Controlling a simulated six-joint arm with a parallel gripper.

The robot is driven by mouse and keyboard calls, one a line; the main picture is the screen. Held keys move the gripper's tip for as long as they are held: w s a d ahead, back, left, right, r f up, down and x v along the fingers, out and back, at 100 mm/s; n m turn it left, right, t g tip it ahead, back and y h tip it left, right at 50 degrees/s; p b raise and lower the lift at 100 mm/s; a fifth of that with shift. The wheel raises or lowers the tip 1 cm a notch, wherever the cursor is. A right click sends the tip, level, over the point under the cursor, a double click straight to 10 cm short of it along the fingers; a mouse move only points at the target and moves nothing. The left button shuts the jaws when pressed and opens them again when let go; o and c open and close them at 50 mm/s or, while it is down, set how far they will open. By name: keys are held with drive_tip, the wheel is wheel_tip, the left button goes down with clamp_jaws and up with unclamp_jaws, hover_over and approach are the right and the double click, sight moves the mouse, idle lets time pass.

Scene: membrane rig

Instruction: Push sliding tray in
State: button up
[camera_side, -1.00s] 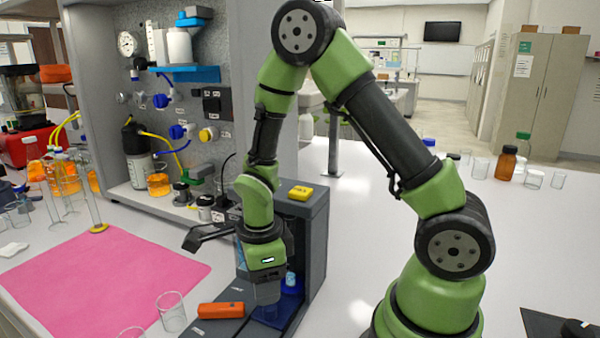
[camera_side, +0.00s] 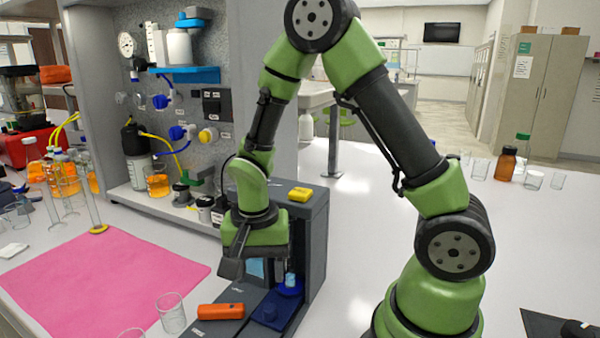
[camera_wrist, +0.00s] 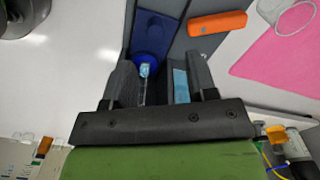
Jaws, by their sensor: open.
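The blue sliding tray (camera_side: 268,312) sticks out at the front of the dark grey rig (camera_side: 316,240). A round blue holder (camera_side: 290,289) with a small clear, light-blue vial (camera_side: 291,279) stands on its inner part. In the wrist view the tray (camera_wrist: 155,32) runs away from me, with the holder (camera_wrist: 149,60) and vial (camera_wrist: 144,71) at its near end. My gripper (camera_side: 256,268) hangs in front of the rig, above and behind the tray's outer end. Its two dark fingers (camera_wrist: 161,76) are apart with nothing clearly held; the vial shows between them in the picture. Contact cannot be told.
An orange block (camera_side: 221,311) lies on the rig's base left of the tray. A pink mat (camera_side: 105,275) and a glass beaker (camera_side: 171,313) are further left.

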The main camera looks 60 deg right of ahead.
drive_tip(key=f, duration=0.9)
drive_tip(key=shift+s+f, duration=0.2)
drive_tip(key=shift+f, duration=0.05)
drive_tip(key=a, duration=0.3)
drive_tip(key=shift+w+a+f, duration=0.1)
drive_tip(key=shift+a, duration=0.05)
wheel_tip(320, 180, up, 10)
wheel_tip(320, 180, up, 12)
drive_tip(key=n+t+y, duration=0.1)
drive_tip(key=n+t, duration=0.2)
drive_tip(key=n, duration=0.2)
hover_over(266, 312)
drive_tip(key=s+a, duration=0.2)
drive_tip(key=a, duration=0.1)
drive_tip(key=s+r+n+t+y, duration=0.1)
drive_tip(key=s+r+n+t, duration=0.2)
drive_tip(key=s+r+n, duration=0.2)
drive_tip(key=shift+v, duration=0.75)
drive_tip(key=shift+s+a+f, duration=0.1)
drive_tip(key=shift+a, duration=0.05)
